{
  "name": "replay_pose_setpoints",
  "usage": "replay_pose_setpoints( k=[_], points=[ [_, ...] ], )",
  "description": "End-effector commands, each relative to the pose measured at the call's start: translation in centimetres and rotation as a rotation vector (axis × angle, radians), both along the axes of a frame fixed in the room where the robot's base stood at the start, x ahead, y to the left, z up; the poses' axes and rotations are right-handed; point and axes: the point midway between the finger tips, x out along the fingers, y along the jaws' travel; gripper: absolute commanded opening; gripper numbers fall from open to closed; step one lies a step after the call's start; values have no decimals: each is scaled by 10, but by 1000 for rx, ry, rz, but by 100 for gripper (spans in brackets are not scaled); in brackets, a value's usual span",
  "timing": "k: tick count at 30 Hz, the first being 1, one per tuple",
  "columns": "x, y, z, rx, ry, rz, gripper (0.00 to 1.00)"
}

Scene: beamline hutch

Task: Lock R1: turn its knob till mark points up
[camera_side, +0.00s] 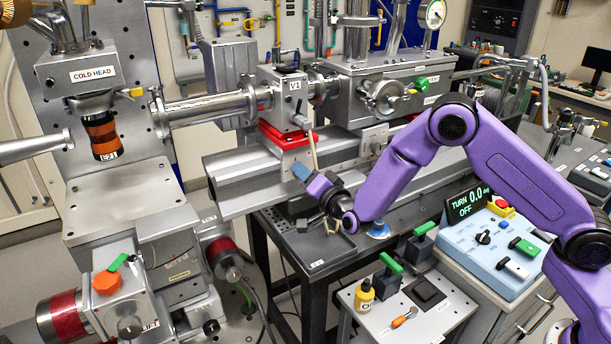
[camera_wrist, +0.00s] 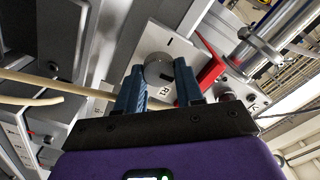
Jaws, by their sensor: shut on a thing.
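In the wrist view the R1 knob (camera_wrist: 157,70) is a round grey knob on a pale plate (camera_wrist: 152,41). A small dark spot shows on its face, toward the lower right. A short dark line is on the plate above the knob, and the R1 label (camera_wrist: 166,92) is below it. My gripper (camera_wrist: 158,66) has its blue fingers on either side of the knob and is shut on it. In the side view my gripper (camera_side: 303,173) is at the plate below the V1 block (camera_side: 283,88); the knob is hidden there.
A red handle (camera_side: 286,137) is just above my gripper; it shows close beside the knob in the wrist view (camera_wrist: 211,66). A beige rod (camera_side: 312,148) passes close to my fingers. The cold head (camera_side: 90,73) stands at left.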

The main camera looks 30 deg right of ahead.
Motion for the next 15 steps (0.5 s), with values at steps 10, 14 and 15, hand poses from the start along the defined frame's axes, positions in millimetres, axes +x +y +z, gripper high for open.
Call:
replay_pose_setpoints(
  k=[10, 14, 15],
  points=[
    [0, 0, 0, 72, 0, 0, 6],
    [0, 0, 0, 77, 0, 0, 6],
    [0, 0, -1, 77, 0, 0, 6]
  ],
)
